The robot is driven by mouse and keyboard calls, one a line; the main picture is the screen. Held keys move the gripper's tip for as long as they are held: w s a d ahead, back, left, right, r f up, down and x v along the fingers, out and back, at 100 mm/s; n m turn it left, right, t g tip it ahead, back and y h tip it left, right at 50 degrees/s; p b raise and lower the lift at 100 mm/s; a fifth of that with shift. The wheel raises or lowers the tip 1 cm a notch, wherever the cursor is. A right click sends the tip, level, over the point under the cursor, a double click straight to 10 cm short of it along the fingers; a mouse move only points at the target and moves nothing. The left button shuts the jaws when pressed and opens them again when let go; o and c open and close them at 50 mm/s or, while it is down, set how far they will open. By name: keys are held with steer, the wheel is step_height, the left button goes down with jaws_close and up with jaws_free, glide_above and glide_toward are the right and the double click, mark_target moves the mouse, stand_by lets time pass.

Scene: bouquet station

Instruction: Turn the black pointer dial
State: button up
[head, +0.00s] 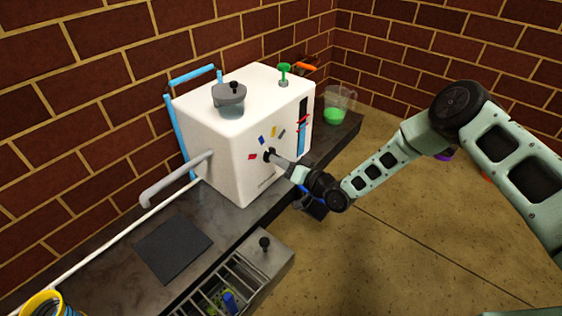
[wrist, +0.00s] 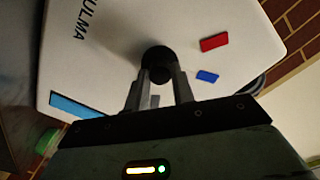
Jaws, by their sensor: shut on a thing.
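The black pointer dial (wrist: 157,60) is on the front face of a white box-shaped machine (head: 220,125). In the wrist view my gripper (wrist: 160,82) has its two grey fingers on either side of the dial, shut on it. Coloured marks sit around the dial: a red one (wrist: 214,43) and a blue one (wrist: 207,77) show in the wrist view. The dial's pointer direction cannot be made out.
The machine stands on a dark counter (head: 110,255). A grey pipe (head: 165,185) sticks out at its left. A jug with green liquid (head: 337,108) stands behind it at the right. The floor at right is mostly clear.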

steer(key=o, duration=1)
steer(key=shift+p+v, duration=3.75)
steer(key=shift+v, duration=5)
steer(key=shift+f, duration=0.1)
